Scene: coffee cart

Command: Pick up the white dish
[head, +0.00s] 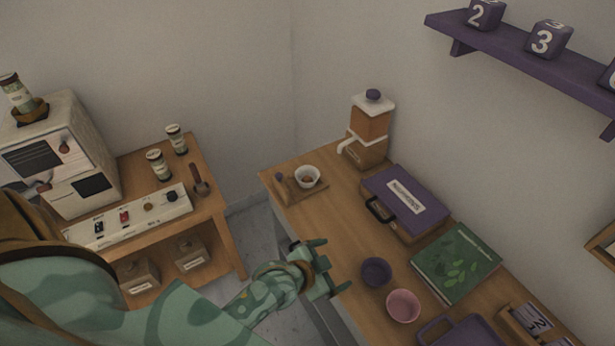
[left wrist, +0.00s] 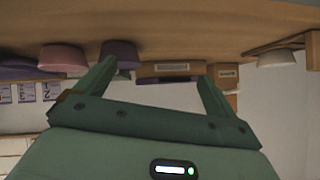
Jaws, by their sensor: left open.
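The white dish (head: 307,176) is a small bowl with something reddish-brown inside. It stands on a wooden board (head: 291,191) near the far left corner of the right table. It also shows in the left wrist view (left wrist: 276,58), upside down at the upper right. My left gripper (head: 329,266) is open and empty by the table's left edge, nearer to me than the dish and apart from it. Its two fingers (left wrist: 155,88) show spread in the left wrist view. My right gripper is in neither view.
On the right table (head: 335,222) are a dispenser (head: 368,135), a purple case (head: 405,198), a green book (head: 456,262), a purple bowl (head: 376,271) and a pink bowl (head: 403,305). A coffee machine (head: 62,160) stands on the left table. The wood between dish and gripper is clear.

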